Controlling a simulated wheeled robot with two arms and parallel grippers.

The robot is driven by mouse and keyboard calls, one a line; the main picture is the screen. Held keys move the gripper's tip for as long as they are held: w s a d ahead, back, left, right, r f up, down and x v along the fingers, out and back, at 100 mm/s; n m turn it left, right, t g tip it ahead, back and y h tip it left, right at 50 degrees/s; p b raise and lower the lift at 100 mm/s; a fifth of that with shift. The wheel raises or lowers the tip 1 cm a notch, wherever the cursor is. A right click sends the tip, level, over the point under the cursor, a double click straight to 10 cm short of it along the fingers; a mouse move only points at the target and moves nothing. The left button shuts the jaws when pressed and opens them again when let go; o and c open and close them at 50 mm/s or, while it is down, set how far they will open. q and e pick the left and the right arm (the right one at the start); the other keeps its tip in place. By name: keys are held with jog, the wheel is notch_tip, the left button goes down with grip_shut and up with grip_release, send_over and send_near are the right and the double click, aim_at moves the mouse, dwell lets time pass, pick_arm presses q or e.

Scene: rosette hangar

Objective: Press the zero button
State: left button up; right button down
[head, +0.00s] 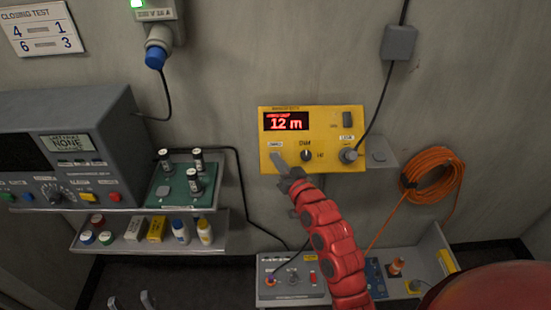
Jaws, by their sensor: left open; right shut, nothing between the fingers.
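A yellow instrument box (330,127) is on the grey wall, its red display reading "12 m". A small white label (275,144), too small to read surely, sits at its lower left. My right gripper (275,158), on the red arm, is shut and empty, its grey fingertips just below that label at the box's front. My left gripper (131,301) shows only as two spread fingertips at the bottom left, open and empty, far from the box.
A black knob (306,156) and a round connector (348,155) with a cable are right of my fingertips. A grey console (70,150) and shelves with bottles stand left. An orange cable coil (435,173) hangs right. A control box (290,277) sits below.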

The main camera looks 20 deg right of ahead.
jog(key=shift+w+d+f+b, duration=0.1)
jog(key=shift+w+f+b, duration=0.2)
jog(key=shift+b, duration=0.25)
dwell(0.9)
jog(key=shift+r, duration=0.1)
jog(key=shift+s+a+r+p, duration=0.2)
jog(key=shift+s+r+p, duration=0.25)
jog(key=shift+s+r, duration=0.15)
jog(key=s+r+p, duration=0.1)
jog(key=s+a+r+p, duration=0.1)
jog(key=s+r, duration=0.1)
jog(key=shift+s+r, duration=0.1)
jog(key=shift+s, duration=0.2)
dwell(0.4)
jog(key=shift+d, duration=0.1)
dwell(0.6)
